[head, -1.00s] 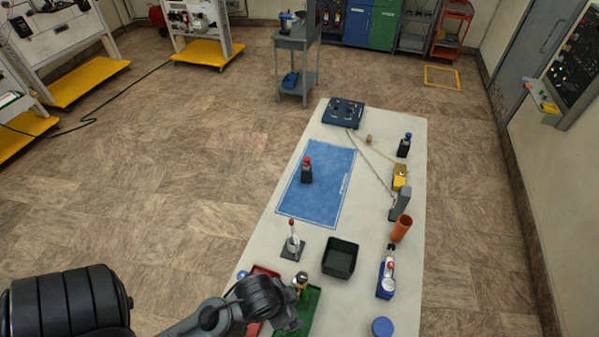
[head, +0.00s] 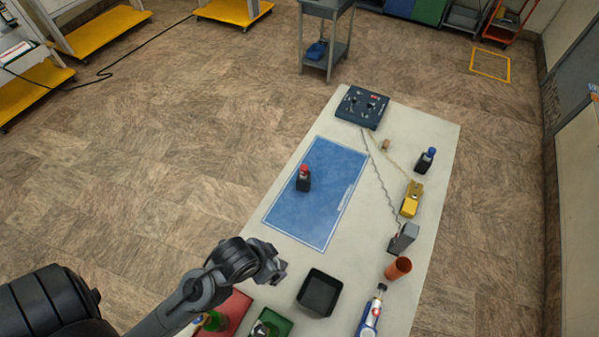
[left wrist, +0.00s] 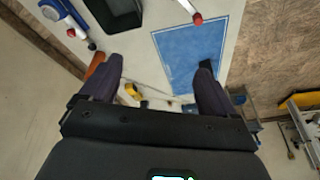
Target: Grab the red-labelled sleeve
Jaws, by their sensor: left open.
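My left gripper (head: 274,268) is over the near left part of the table, between the blue mat and the black bin. In the left wrist view its two fingers (left wrist: 158,70) are wide apart with nothing between them. A white, red-tipped piece (left wrist: 190,12) shows at that view's top edge, cut off. Another white piece with a red tip (left wrist: 76,34) is by a blue holder (left wrist: 62,12); this holder stands at the near right in the head view (head: 369,315). I cannot tell which piece is the red-labelled sleeve; no label is readable.
A dark block with a red top (head: 303,178) stands on the blue mat (head: 330,215). The black bin (head: 318,292), orange cup (head: 397,268), grey block (head: 403,237) and yellow unit (head: 411,199) are to the right. Red (head: 236,310) and green (head: 280,325) trays lie nearest.

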